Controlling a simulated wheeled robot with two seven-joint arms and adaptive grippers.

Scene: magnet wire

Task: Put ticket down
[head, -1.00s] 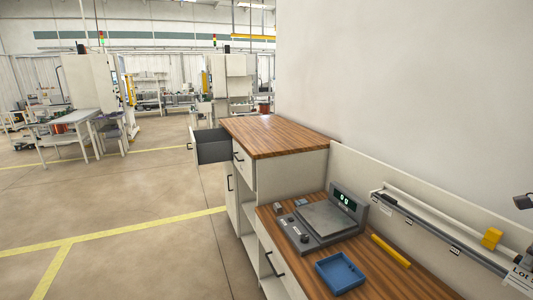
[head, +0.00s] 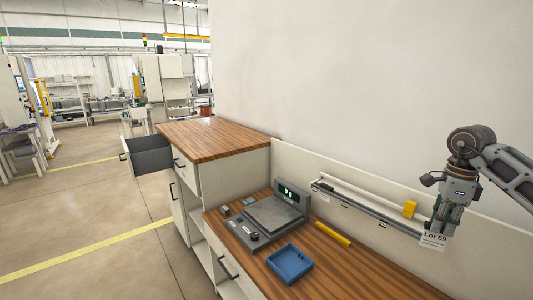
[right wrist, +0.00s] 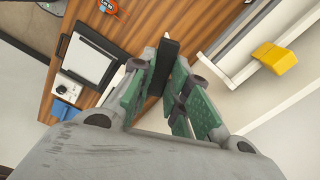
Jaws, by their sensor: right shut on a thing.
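The ticket (head: 434,239) is a small white card printed "Lot 59". It hangs below the jaws of my right gripper (head: 441,222), near the right end of the wall rail and above the worktop's right part. The right gripper is shut on it. In the right wrist view the green-padded fingers of this gripper (right wrist: 164,90) close around a narrow dark piece (right wrist: 163,66). The printed face of the ticket does not show there. My left gripper is not in view.
The wooden worktop (head: 375,277) carries a scale (head: 272,216), a blue tray (head: 290,264) and a yellow bar (head: 333,234). A rail (head: 365,208) with a yellow slider (head: 410,208) runs along the back. A taller cabinet (head: 215,138) has an open drawer (head: 150,158). Worktop right of the tray is clear.

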